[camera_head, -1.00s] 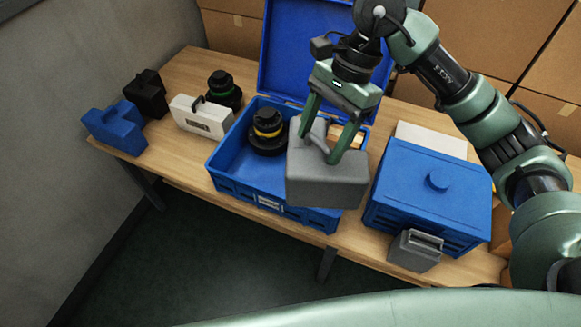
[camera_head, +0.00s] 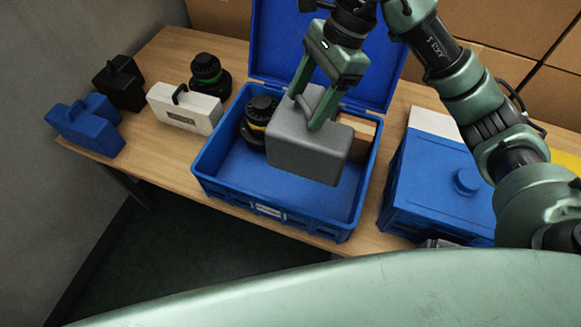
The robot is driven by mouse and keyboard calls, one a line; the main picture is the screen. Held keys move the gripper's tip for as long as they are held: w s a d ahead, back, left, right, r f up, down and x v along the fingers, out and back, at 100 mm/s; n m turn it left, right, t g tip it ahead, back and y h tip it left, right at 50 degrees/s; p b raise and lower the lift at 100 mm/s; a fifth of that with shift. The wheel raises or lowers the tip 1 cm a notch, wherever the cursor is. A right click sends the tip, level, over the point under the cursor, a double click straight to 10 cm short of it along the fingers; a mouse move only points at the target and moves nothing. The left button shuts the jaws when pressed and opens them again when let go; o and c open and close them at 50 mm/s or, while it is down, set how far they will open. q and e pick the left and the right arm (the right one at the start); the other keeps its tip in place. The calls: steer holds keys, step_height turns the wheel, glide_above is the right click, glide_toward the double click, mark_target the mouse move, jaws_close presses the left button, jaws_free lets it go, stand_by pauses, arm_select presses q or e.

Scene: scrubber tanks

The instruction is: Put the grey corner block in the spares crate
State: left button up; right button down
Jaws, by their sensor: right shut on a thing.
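My right gripper (camera_head: 308,108) is shut on the handle of the grey corner block (camera_head: 307,151). The block hangs slightly tilted within the outline of the open blue crate (camera_head: 228,195), which has a label on its front and a raised lid behind. I take this to be the spares crate. I cannot tell whether the block touches the crate floor. It partly hides a black round part with a yellow band (camera_head: 256,112) in the crate's left back corner and a wooden piece (camera_head: 358,127) at the right back. My left gripper is not in view.
A closed blue box (camera_head: 425,190) stands right of the crate. The crate's front floor is bare.

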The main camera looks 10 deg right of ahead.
steer(key=shift+w+f+b, duration=0.2)
steer(key=shift+f+b, duration=0.05)
steer(key=shift+f, duration=0.25)
steer(key=shift+w+f+b, duration=0.15)
steer(key=shift+f+b, duration=0.1)
steer(key=shift+f, duration=0.6)
arm_select(q)
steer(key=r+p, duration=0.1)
steer(key=p, duration=0.1)
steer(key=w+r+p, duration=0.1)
steer(key=shift+p, duration=0.4)
arm_select(e)
step_height(320, 180, down, 19)
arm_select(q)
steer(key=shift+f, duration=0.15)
arm_select(e)
steer(key=shift+f, duration=0.15)
steer(key=shift+c, duration=1.5)
jaws_free()
